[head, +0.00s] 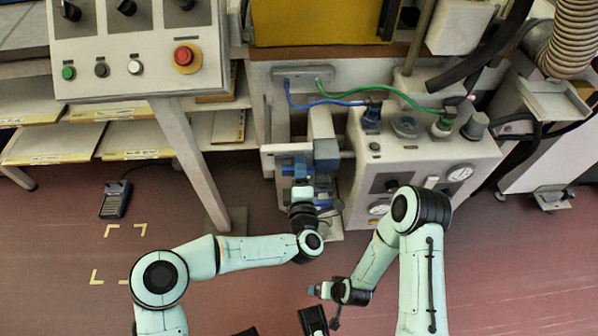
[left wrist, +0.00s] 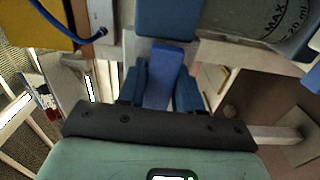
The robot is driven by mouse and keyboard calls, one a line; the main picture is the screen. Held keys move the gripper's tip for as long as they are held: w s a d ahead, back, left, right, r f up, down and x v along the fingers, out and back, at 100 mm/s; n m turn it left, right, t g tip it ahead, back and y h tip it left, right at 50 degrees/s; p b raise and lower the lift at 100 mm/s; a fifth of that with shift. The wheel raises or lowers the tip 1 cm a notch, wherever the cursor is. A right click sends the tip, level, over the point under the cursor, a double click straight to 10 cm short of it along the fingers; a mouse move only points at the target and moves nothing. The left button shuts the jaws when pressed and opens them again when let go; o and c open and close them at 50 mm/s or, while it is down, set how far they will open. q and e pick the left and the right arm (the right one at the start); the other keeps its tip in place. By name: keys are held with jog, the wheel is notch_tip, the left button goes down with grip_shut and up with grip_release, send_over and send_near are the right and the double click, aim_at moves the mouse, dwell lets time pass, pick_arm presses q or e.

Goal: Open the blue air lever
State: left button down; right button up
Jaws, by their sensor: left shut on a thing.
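The blue air lever (left wrist: 164,72) stands between the two blue fingers of my left gripper (left wrist: 160,88) in the left wrist view. The fingers sit on either side of it and are shut on it. In the head view my left gripper (head: 297,172) is at the left side of the grey air unit, below a clear-and-blue bowl fitting, and covers most of the lever. My right gripper (head: 316,290) is low in the middle of the head view, apart from the machine; its jaw opening is too small to judge.
A grey panel (head: 425,160) with gauges and blue and green hoses stands right of the lever. A control box (head: 115,85) with a red button stands on a post at left. A foot pedal (head: 116,199) lies on the red floor. Floor at lower right is clear.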

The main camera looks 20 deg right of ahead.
pick_arm(q)
jog(key=shift+n, duration=0.3)
pick_arm(e)
jog(key=shift+s+f, duration=0.2)
jog(key=shift+s, duration=0.05)
pick_arm(q)
jog(key=c, duration=0.8)
grip_release()
jog(key=shift+c, duration=0.2)
jog(key=shift+s+r, duration=0.1)
jog(key=shift+s, duration=0.05)
jog(key=p+v, duration=0.2)
jog(key=v, duration=1.1)
pick_arm(e)
jog(key=shift+s+a+r+g+y, duration=0.2)
jog(key=shift+s+a+r, duration=0.25)
jog(key=shift+s+r, duration=0.2)
jog(key=shift+s+a+r+g+y, duration=0.1)
jog(key=shift+s+a+r+g, duration=0.1)
jog(key=shift+s+a+r, duration=0.3)
jog(key=shift+d+r, duration=0.1)
